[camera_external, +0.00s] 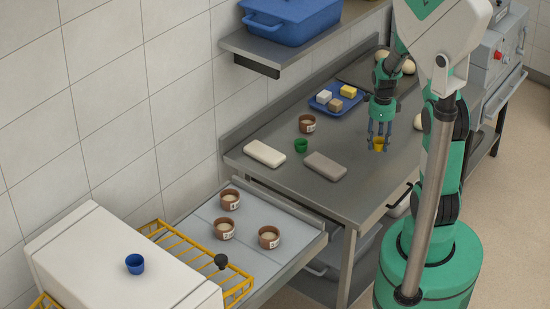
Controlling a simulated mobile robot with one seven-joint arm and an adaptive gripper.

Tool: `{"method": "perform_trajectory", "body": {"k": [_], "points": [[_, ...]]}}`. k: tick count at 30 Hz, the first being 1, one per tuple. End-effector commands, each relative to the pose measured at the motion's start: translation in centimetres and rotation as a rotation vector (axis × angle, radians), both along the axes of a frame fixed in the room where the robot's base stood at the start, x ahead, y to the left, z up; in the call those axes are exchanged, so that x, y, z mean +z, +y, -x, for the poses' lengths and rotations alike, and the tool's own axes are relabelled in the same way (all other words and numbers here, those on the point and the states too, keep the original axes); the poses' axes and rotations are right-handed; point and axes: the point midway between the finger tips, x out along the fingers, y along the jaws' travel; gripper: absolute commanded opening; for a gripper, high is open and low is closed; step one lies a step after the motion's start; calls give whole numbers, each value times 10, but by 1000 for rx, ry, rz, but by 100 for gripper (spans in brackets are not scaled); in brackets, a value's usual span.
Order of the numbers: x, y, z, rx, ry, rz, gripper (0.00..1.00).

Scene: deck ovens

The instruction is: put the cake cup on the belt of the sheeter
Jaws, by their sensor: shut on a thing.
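My gripper (380,134) points down over the steel worktable and is shut on a small yellow cup (379,145), which looks like the cake cup. The cup is upright, near the table's right part; I cannot tell whether its bottom touches the table. The sheeter (115,262), a white machine with yellow wire guards, stands at the lower left. Its pale grey belt (262,264) extends right toward the table. Several brown labelled pots, one of them here (269,237), stand on the belt.
A green cup (301,145), a brown pot (307,123), a white block (264,153) and a grey block (325,166) lie between my gripper and the belt. A blue tray (335,98) holds small blocks. A blue cup (135,263) sits on the sheeter's housing. A shelf (300,50) overhangs behind.

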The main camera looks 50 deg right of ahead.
Motion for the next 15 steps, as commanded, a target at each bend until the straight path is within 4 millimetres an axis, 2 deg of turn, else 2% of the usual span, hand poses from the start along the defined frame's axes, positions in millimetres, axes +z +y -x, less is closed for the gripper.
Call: {"method": "perform_trajectory", "body": {"k": [5,13,15], "points": [[12,-1,-1,0,-2,2,22],[57,0,-1,1,-2,2,22],[53,13,-8,29,0,-1,22]]}}
